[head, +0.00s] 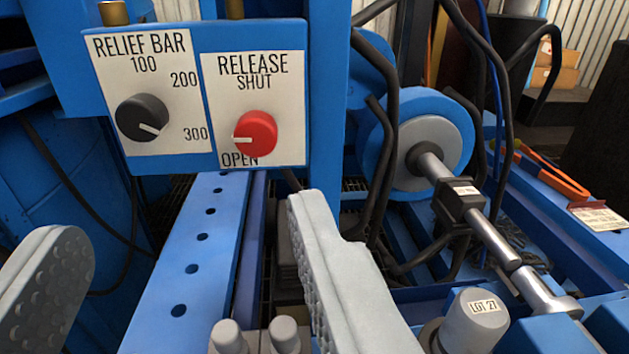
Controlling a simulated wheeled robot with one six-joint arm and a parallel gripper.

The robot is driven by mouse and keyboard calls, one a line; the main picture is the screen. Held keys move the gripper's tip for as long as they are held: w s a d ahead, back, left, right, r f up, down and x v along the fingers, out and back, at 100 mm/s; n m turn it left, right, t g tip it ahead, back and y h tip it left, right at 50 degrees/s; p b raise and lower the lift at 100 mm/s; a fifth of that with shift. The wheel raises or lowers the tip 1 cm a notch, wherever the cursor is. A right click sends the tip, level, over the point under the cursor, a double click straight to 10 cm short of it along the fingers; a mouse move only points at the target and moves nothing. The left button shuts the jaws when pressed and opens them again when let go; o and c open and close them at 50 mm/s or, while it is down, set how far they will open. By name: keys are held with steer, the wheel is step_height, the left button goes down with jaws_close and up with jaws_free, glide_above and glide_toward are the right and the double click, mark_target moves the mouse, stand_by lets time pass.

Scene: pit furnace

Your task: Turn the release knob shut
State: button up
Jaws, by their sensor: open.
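The red release knob (256,133) sits on a white plate (252,80) marked RELEASE, with SHUT above the knob and OPEN below it. Its white pointer line points left, near the OPEN side. My gripper (190,240) is open and empty. Its two grey textured fingers stand wide apart in the foreground, lower than the knob and nearer the camera, not touching it.
A black knob (142,117) marked RELIEF BAR is left of the red one, on the same blue panel. A blue perforated beam (200,240) runs below. Black hoses (385,130) and a cylinder rod (490,236) lie right. A grey LOT 27 piece (474,322) stands lower right.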

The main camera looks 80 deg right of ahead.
step_height(320, 180, down, 4)
steer(key=g, duration=0.2)
glide_toward(255, 140)
steer(key=shift+h, duration=0.4)
steer(key=x, duration=0.9)
steer(key=shift+w+d+f, duration=0.2)
steer(key=shift+d+f, duration=0.1)
steer(key=shift+d, duration=0.05)
steer(key=shift+m, duration=0.3)
steer(key=c, duration=1)
